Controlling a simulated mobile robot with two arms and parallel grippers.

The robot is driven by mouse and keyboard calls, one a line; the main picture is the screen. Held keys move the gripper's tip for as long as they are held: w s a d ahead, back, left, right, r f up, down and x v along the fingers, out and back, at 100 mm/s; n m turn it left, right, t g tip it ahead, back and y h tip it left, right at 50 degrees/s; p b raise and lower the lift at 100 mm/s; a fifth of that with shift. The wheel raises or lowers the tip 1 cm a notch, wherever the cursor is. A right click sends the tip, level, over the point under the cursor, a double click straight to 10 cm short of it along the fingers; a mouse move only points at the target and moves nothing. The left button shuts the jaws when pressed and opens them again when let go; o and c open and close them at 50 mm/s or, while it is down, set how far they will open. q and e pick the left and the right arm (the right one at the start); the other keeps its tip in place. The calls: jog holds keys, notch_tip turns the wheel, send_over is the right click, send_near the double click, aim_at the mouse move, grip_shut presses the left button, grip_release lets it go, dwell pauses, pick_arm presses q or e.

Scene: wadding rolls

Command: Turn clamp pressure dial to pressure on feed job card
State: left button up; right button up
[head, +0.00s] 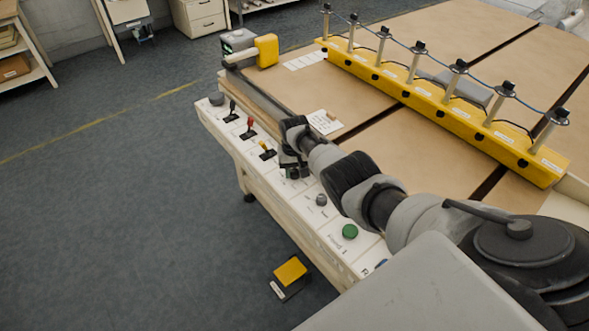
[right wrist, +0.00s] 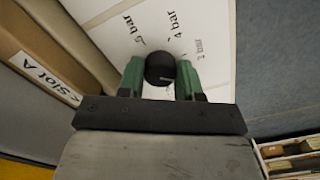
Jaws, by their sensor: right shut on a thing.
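The clamp pressure dial (right wrist: 160,67) is a small black round knob in the right wrist view. My right gripper (right wrist: 160,75) has green fingers on both sides of it and is shut on it. A short pale mark shows on the dial's lower right part. Rotated bar labels (right wrist: 165,28) are printed on the white panel around it, including one that reads 4 bar. In the head view my right gripper (head: 292,172) is down at the control panel and hides the dial. A white card (head: 323,122), possibly the feed job card, lies on the table; its writing is unreadable. My left gripper is not in view.
The control panel (head: 222,127) carries a red lever (head: 249,126), a yellow lever (head: 266,151), a grey knob (head: 321,199) and a green button (head: 349,232). A yellow clamp bar (head: 440,105) crosses the table. A yellow-topped pedal (head: 290,271) stands on the floor.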

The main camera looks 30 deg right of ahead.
aim_at(295, 171)
jog(key=shift+w+r+m, duration=0.1)
jog(key=shift+r+m, duration=0.05)
jog(key=shift+m, duration=0.85)
jog(key=o, duration=0.9)
notch_tip(295, 171, up, 6)
jog(key=p, duration=0.3)
jog(key=shift+f, duration=0.25)
jog(key=shift+r+p, duration=0.4)
jog(key=shift+r, duration=2.2)
